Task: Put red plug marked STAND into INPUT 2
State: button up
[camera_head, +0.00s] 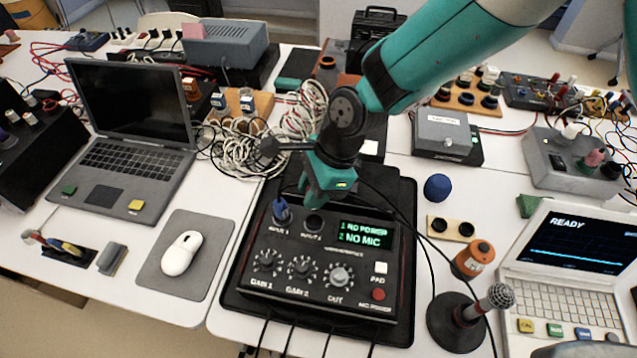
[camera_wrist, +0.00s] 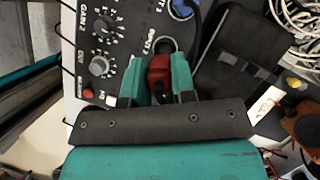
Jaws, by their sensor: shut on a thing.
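My gripper (camera_head: 322,198) hangs just above the black box (camera_head: 258,248), near its back edge. In the wrist view its teal fingers (camera_wrist: 158,82) are shut on a red plug (camera_wrist: 159,70). The plug is close to the dark ring of INPUT 2 (camera_wrist: 166,45). In the head view the plug is hidden by the gripper, and INPUT 2 (camera_head: 314,222) shows as an open dark socket just below the fingers. Any writing on the plug cannot be read. A blue plug (camera_head: 282,212) sits in INPUT 1. The green display (camera_head: 364,233) reads "1 NO POWER, 2 NO MIC".
A microphone on a round stand (camera_head: 455,318) and an orange-topped object (camera_head: 474,258) stand right of the box. A laptop (camera_head: 130,140) and a white mouse (camera_head: 182,252) are left. Tangled white cables (camera_head: 240,145) lie behind. Black cables run past the box's right side.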

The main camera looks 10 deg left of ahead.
jog(key=shift+f+b, duration=1.75)
jog(key=shift+f, duration=1)
jog(key=shift+f, duration=0.25)
jog(key=o, duration=1)
jog(key=b+v, duration=0.1)
jog(key=v, duration=1.7)
jog(key=s+d+r+n, duration=0.2)
jog(key=s+d+n, duration=0.3)
jog(key=d+n, duration=0.1)
jog(key=s+d+r+n+t, duration=0.1)
jog(key=s+d+r+n, duration=0.1)
jog(key=s+d+n, duration=0.2)
jog(key=s+d+r+n+t, duration=0.1)
jog(key=s+d+r+n, duration=0.1)
jog(key=s+d+n, duration=0.3)
jog(key=shift+s+d+r+n, duration=0.15)
jog(key=shift+d+n, duration=0.3)
jog(key=shift+n, duration=0.25)
jog(key=shift+s+d+r+n, duration=0.1)
jog(key=shift+d+n, duration=0.35)
jog(key=shift+n, duration=0.25)
jog(key=shift+s+d+r+n, duration=0.15)
jog(key=shift+d+n, duration=0.3)
jog(key=shift+n, duration=0.25)
